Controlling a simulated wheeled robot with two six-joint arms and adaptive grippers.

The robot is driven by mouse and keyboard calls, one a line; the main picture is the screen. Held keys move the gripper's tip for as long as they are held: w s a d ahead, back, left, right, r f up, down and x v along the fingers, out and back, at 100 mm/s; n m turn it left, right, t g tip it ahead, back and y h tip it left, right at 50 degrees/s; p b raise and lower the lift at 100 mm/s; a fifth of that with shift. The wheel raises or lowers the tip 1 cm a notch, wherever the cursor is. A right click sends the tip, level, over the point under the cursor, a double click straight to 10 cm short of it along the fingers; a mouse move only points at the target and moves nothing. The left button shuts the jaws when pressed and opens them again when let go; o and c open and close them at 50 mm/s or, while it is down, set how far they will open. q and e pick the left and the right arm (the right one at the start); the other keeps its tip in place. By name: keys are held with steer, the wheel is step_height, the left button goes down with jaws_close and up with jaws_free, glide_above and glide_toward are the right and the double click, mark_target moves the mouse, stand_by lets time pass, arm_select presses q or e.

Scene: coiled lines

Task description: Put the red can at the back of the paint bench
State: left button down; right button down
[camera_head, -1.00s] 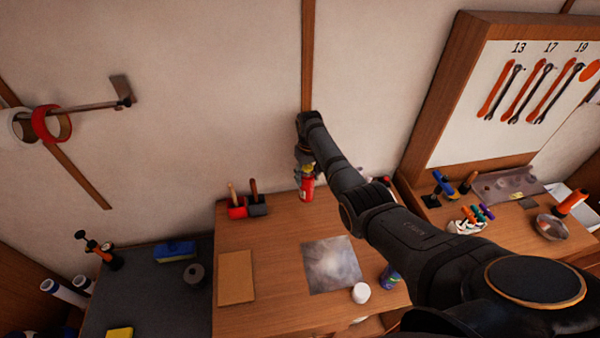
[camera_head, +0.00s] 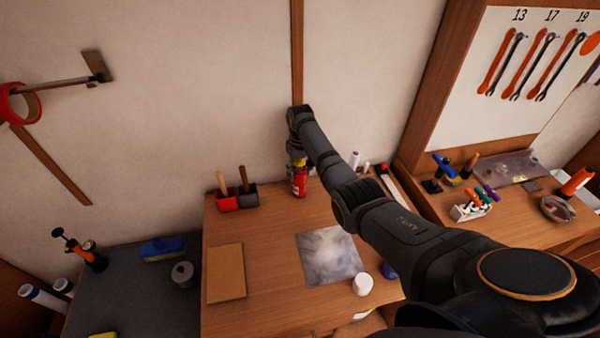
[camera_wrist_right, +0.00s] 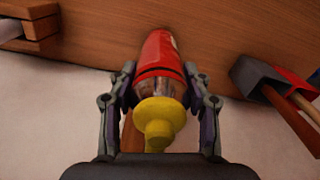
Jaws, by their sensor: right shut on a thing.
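The red can (camera_head: 300,183) has a yellow top and is upright at the back of the wooden paint bench (camera_head: 265,225), near the wall. It also shows in the right wrist view (camera_wrist_right: 158,55), with its yellow nozzle (camera_wrist_right: 158,120) towards the camera. My right gripper (camera_head: 297,160) is shut on the can, with one finger on each side in the right wrist view (camera_wrist_right: 160,85). Its base looks at or very close to the bench top; I cannot tell if it touches. My left gripper is not in view.
Red and dark holders with handles (camera_head: 237,198) stand just left of the can. A grey stained sheet (camera_head: 328,257), a brown board (camera_head: 226,273) and a white jar (camera_head: 362,284) lie nearer the front. White bottles (camera_head: 355,160) stand at the back right.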

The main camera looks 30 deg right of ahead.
steer(key=c, duration=1)
jaws_free()
steer(key=shift+f, duration=0.15)
steer(key=o, duration=0.4)
steer(key=shift+w, duration=0.1)
steer(key=shift+r, duration=0.3)
step_height(320, 180, up, 12)
steer(key=b, duration=0.3)
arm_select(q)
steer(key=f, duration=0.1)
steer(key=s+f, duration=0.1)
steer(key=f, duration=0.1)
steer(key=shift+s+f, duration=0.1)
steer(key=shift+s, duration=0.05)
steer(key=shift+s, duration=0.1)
arm_select(e)
steer(key=shift+f, duration=0.15)
